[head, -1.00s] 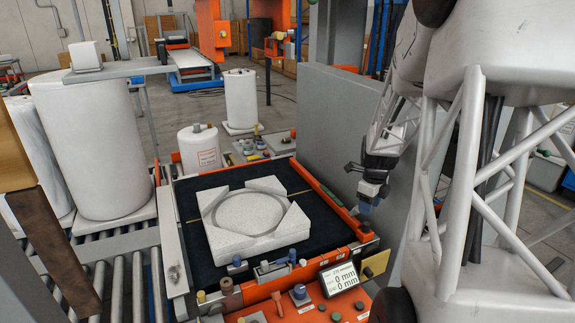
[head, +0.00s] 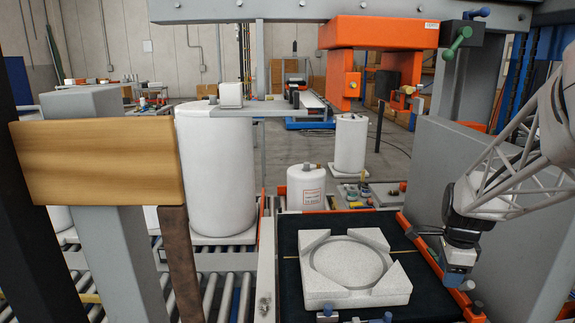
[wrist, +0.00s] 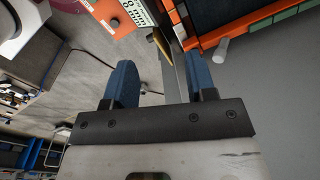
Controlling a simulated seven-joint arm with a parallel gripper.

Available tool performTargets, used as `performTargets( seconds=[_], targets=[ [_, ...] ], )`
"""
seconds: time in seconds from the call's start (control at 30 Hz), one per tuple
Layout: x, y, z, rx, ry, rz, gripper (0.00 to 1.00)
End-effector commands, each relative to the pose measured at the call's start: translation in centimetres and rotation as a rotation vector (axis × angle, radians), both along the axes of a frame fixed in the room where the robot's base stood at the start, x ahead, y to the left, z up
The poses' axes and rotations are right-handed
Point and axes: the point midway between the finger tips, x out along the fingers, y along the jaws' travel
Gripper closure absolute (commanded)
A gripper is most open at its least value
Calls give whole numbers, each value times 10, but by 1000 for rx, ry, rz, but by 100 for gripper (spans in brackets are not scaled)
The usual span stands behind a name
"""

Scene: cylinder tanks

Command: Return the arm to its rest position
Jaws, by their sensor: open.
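My gripper (head: 455,278) is at the right edge of the dark work surface in the head view, at the end of my white lattice arm. It hangs downward beside the orange and green rail, and nothing shows in it. In the wrist view my gripper (wrist: 162,85) has its two blue fingers well apart, with an empty gap between them. Part of an orange control panel and grey floor show beyond the fingers.
A white foam block with a round recess (head: 322,287) lies on the dark work surface (head: 291,230). White tanks (head: 215,180) (head: 306,188) stand behind and left. A grey wall panel (head: 430,170) stands close behind my arm. An orange overhead fixture (head: 380,32) hangs at the back.

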Motion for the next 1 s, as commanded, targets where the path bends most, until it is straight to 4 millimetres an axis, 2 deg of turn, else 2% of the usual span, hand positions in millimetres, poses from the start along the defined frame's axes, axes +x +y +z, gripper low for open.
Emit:
performTargets(
  seconds=[0.1,0.5,1.0],
  targets=[
    [-13,29,14,-17,-12,167,49],
    [-65,111,46,-79,-37,726,49],
    [-146,189,65,-183,-65,1421,49]
  ],
)
